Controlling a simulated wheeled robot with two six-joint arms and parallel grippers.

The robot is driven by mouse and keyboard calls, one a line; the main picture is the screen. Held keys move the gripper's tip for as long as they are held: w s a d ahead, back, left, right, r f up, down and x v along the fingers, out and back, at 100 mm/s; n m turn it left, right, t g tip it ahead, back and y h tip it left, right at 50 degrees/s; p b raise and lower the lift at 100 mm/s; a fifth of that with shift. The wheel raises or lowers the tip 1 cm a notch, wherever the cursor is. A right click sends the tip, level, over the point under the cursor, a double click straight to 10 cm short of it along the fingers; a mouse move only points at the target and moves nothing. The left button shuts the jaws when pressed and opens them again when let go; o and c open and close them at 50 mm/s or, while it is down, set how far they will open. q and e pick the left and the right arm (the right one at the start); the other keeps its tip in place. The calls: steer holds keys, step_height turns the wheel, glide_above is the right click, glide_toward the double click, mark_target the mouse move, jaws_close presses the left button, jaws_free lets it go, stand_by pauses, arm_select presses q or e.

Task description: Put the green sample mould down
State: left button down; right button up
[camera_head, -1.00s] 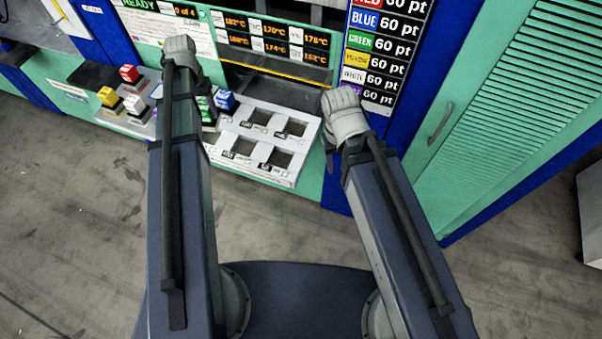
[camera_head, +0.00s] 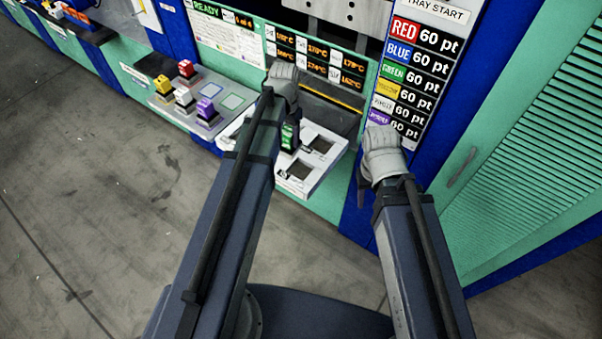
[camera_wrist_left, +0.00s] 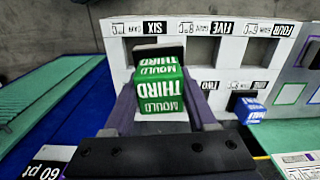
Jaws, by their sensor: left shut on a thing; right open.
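The green mould (camera_head: 289,136), marked THIRD, is between the jaws of my left gripper (camera_head: 288,124). In the left wrist view the mould (camera_wrist_left: 160,95) sits between the two fingers, over the white tray (camera_wrist_left: 228,73) with square openings marked by number. It covers part of an opening below the SIX label; whether its base touches the tray I cannot tell. The tray also shows in the head view (camera_head: 327,171), partly behind my left arm. My right gripper (camera_head: 366,178) is open and empty, to the right of the tray, its fingers mostly hidden.
Red (camera_head: 186,68), yellow (camera_head: 163,84), white (camera_head: 183,97) and purple (camera_head: 207,111) moulds stand on a grey shelf (camera_head: 238,85) to the left. A green cabinet (camera_head: 500,200) closes off the right side.

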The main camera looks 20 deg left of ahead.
arm_select(q)
steer(key=d+f+m+b, duration=0.1)
steer(key=d+f+b, duration=0.3)
steer(key=f+b, duration=0.2)
steer(key=shift+s+f, duration=0.15)
steer(key=shift+s, duration=0.15)
stand_by(0.3)
step_height(320, 180, down, 4)
steer(key=b, duration=0.4)
steer(key=shift+c, duration=1)
jaws_free()
